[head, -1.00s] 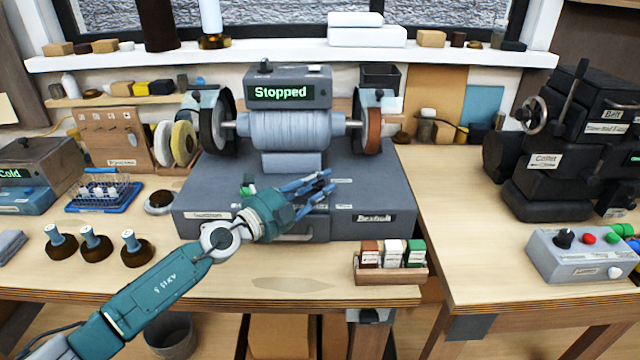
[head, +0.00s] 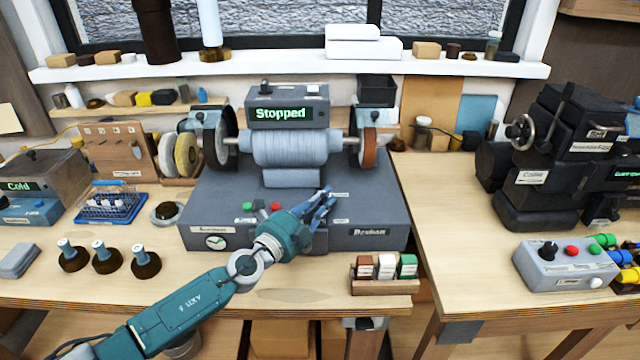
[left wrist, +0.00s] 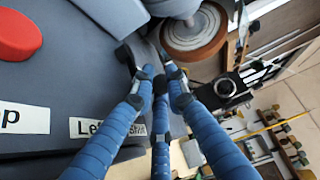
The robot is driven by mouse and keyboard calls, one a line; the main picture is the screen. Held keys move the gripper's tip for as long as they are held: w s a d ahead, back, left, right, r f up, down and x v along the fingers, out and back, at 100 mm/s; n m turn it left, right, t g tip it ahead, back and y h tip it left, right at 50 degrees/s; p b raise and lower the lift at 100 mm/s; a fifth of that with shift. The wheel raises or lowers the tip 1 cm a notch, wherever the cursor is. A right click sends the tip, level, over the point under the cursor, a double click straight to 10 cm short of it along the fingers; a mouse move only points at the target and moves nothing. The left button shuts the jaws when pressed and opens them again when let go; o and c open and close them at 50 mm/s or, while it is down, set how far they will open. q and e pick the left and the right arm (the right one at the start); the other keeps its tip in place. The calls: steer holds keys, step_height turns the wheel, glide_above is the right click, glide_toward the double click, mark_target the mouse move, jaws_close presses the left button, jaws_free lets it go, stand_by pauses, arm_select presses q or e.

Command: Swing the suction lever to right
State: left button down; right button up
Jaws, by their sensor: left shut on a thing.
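The grinder base (head: 222,180) is a dark grey box with a twin-wheel motor on top. My left gripper (head: 322,202) reaches over the right half of its top, with blue fingers close together. In the left wrist view the gripper (left wrist: 156,78) is shut on a small dark piece (left wrist: 126,56), apparently the suction lever, beside a partly covered white label (left wrist: 95,127). The fingers hide much of it, so its exact angle cannot be told. In the head view the lever is hidden behind the fingers. My right gripper is not in view.
A red button (head: 276,207) and a green button (head: 247,206) sit left of my gripper. The brown grinding wheel (head: 369,147) is behind it. The display (head: 280,114) reads "Stopped". A small rack of boxes (head: 384,287) stands in front of the base.

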arm_select(q)
steer(key=shift+d+r+n+t+y+p, duration=0.45)
steer(key=shift+n+y+p, duration=0.3)
steer(key=shift+p, duration=0.35)
steer(key=shift+w+d+f+n+t+y+p, duration=0.15)
steer(key=shift+n+t+y+p, duration=0.15)
steer(key=shift+y, duration=0.15)
steer(key=shift+s+d+f+n+t+y+p, duration=0.15)
steer(key=shift+n+y+p, duration=0.1)
steer(key=shift+y, duration=0.15)
steer(key=shift+w+d+f+n+t+y, duration=0.1)
steer(key=shift+w+d+n+t+y, duration=0.15)
steer(key=shift+y, duration=0.3)
steer(key=shift+w+d+f+n+t+y, duration=0.15)
steer(key=shift+n+y, duration=0.2)
steer(key=shift+y, duration=0.2)
steer(key=shift+w+d+r+n+t+y+b, duration=0.15)
steer(key=shift+n+t+y+b, duration=0.15)
steer(key=shift+n+y+b, duration=0.7)
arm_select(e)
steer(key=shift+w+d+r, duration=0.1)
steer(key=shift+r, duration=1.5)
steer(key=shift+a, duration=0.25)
